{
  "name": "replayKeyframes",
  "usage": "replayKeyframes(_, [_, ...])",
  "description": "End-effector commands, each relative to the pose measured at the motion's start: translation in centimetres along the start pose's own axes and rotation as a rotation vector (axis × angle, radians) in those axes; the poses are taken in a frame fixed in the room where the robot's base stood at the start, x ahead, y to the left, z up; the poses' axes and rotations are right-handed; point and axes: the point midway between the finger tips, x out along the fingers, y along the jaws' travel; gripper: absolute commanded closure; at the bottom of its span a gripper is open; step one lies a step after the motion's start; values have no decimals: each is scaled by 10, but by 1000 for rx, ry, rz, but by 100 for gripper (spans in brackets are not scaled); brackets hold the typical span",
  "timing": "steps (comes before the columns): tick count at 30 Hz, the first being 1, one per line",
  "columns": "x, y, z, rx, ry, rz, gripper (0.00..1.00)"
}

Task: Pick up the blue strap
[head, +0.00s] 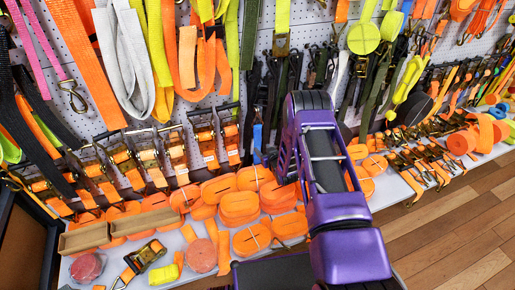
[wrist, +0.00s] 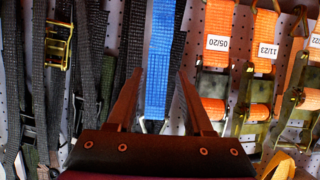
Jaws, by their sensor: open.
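The blue strap (wrist: 160,55) hangs straight down on the wall in the middle of the wrist view, among dark straps. Its lower end shows between the two fingers of my gripper (wrist: 159,78), which are spread apart, one on each side of it in the picture. I cannot tell whether the strap is between the fingers in depth or still behind them. In the head view a small piece of the blue strap (head: 257,137) shows just left of my purple arm. My arm hides most of my gripper there.
Black and grey straps (wrist: 95,60) hang close to the left. Orange straps with metal ratchets (wrist: 213,85) hang close to the right. Below, a white shelf (head: 205,283) carries several orange strap rolls (head: 238,205). Wooden floor (head: 460,240) is clear at the right.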

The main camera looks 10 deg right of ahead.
Motion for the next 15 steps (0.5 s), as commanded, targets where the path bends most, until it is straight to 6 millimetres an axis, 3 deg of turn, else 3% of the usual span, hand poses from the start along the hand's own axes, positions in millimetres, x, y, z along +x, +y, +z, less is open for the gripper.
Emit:
replayKeyframes(5, [10,0,0,0,1,0,49])
replayKeyframes(15, [52,2,2,-1,2,0,49])
